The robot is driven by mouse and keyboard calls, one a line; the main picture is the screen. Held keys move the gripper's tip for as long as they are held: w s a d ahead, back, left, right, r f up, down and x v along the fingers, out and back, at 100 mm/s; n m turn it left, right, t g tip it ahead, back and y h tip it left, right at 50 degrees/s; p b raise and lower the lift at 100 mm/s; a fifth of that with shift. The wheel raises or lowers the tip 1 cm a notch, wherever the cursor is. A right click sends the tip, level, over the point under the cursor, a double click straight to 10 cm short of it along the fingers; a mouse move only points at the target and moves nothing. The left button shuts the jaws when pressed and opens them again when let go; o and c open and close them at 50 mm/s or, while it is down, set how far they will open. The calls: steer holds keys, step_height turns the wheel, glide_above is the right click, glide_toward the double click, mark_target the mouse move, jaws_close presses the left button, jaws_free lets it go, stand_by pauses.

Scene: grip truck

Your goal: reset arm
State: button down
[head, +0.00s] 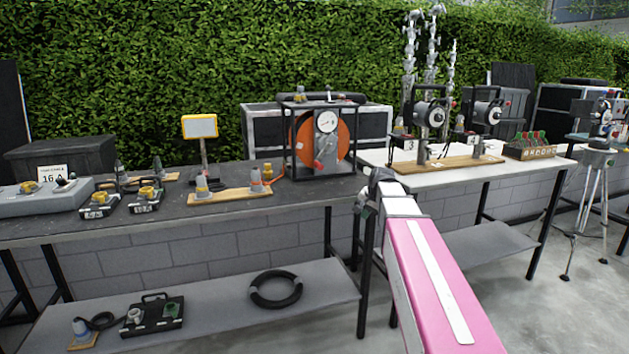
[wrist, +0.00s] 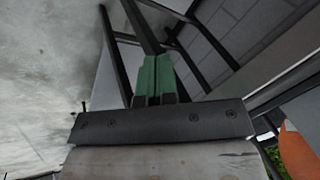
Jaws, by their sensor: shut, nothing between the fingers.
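My arm reaches forward in the head view, a pink link with a white stripe. Its dark end (head: 373,190) is in front of the gap between the two tables, near their front edges; the fingertips are not clear there. In the wrist view my gripper (wrist: 156,75) shows two green fingers side by side, pressed together with nothing between them. Beyond the fingers are dark table legs and concrete floor.
A dark table (head: 120,218) with plugs, boxes and an orange cable reel (head: 338,140) is at left. A white table (head: 465,176) with lamp-like devices is at right. A tripod (head: 590,200) stands far right. A lower shelf (head: 215,305) holds a black ring (head: 276,290). Floor at right is open.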

steer(key=s+f+n+g+h, duration=0.2)
steer(key=s+f+n+g, duration=0.2)
steer(key=s+f, duration=1.9)
steer(key=shift+s+n, duration=0.45)
steer(key=shift+n, duration=0.65)
